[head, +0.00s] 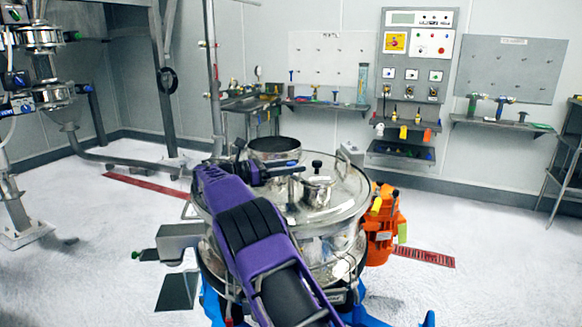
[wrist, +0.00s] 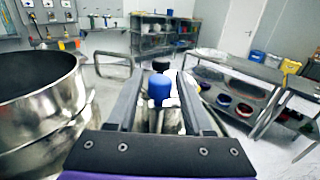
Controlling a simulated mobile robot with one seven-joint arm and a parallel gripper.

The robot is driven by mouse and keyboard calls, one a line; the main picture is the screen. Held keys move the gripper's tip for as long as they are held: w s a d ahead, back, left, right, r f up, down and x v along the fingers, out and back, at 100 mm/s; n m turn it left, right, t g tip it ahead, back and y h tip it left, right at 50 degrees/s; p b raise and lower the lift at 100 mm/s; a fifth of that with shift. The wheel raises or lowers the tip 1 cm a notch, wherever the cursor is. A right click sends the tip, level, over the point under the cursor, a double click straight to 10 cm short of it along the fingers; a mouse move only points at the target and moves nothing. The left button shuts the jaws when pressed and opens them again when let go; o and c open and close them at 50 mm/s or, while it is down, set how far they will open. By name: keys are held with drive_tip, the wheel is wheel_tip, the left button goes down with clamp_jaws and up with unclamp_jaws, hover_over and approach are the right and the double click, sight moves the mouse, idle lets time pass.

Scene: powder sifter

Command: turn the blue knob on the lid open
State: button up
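The blue knob (wrist: 159,87) is upright between the two fingers of my gripper (wrist: 162,76) in the wrist view, above a shiny metal fitting. The fingers are apart, with a narrow gap visible at the knob's sides; I cannot see contact. In the head view, my gripper (head: 284,171) reaches rightward low over the round metal lid (head: 343,190) of the sifter. Only a small blue bit of the knob (head: 292,164) shows there, by the fingers; the rest is hidden.
A wide open metal cylinder (wrist: 40,100) stands close left of my gripper in the wrist view. A black-knobbed fitting (head: 317,173) stands on the lid to the right of my fingers. An orange motor (head: 384,225) is on the sifter's right side.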

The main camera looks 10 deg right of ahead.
drive_tip(key=shift+o, duration=0.5)
drive_tip(key=shift+a, duration=0.1)
drive_tip(key=a, duration=0.4)
drive_tip(key=s+a, duration=0.1)
drive_tip(key=a, duration=0.2)
drive_tip(key=s+a, duration=0.1)
drive_tip(key=a, duration=0.3)
drive_tip(key=shift+s+a, duration=0.15)
drive_tip(key=shift+a, duration=0.2)
